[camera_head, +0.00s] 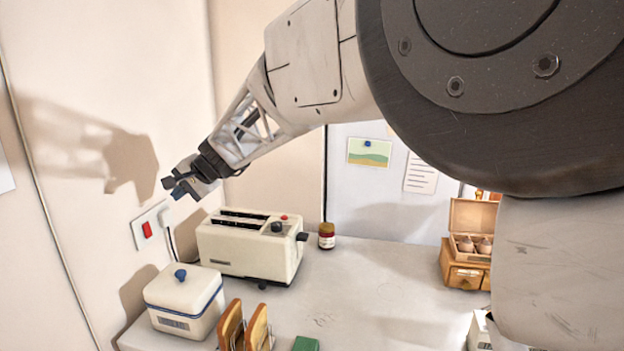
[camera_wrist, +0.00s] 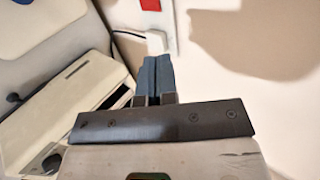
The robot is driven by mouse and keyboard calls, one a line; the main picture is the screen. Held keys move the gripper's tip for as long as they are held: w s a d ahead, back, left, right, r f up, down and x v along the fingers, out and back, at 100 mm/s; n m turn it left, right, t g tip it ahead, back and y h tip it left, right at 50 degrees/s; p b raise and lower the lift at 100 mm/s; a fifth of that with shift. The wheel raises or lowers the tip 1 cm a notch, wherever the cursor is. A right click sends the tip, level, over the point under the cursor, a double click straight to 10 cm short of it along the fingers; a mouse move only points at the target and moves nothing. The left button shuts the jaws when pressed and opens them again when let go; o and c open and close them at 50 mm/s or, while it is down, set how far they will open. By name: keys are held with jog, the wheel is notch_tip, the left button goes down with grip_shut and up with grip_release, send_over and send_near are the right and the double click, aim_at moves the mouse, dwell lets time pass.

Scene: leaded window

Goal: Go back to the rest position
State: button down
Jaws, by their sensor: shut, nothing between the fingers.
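My gripper (camera_head: 170,187) is raised in the air at the left, close to the wall switch (camera_head: 148,229) and above the left end of the toaster (camera_head: 250,245). In the wrist view my gripper (camera_wrist: 155,62) shows its two blue-grey fingers side by side, shut with nothing between them. The wall switch (camera_wrist: 150,5) with its red rocker shows just beyond the fingertips in that view. The cream toaster (camera_wrist: 75,115) lies to the left of the fingers there. I cannot tell whether the fingertips touch anything.
A cream box with a blue knob (camera_head: 185,302) and toast slices in a rack (camera_head: 244,327) stand in front of the toaster. A wooden box (camera_head: 468,245) stands at the right. The middle of the counter (camera_head: 370,290) is clear.

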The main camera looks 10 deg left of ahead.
jog(key=s+d+t+h, duration=0.1)
jog(key=s+d+h, duration=0.15)
jog(key=d, duration=1.65)
jog(key=s+d+t+h, duration=0.1)
jog(key=s+d+h, duration=0.15)
jog(key=d, duration=1.65)
jog(key=s+d+f+h, duration=0.1)
jog(key=s+d+f, duration=0.2)
jog(key=s+d, duration=0.5)
jog(key=s+d+f+h, duration=0.2)
jog(key=s+d+f, duration=0.1)
jog(key=s+d, duration=0.5)
jog(key=s+d+f+h, duration=0.2)
jog(key=s+d, duration=0.6)
jog(key=d, duration=0.4)
jog(key=shift+s+d+f+t, duration=0.25)
jog(key=shift+f+t, duration=0.05)
jog(key=shift+f, duration=0.5)
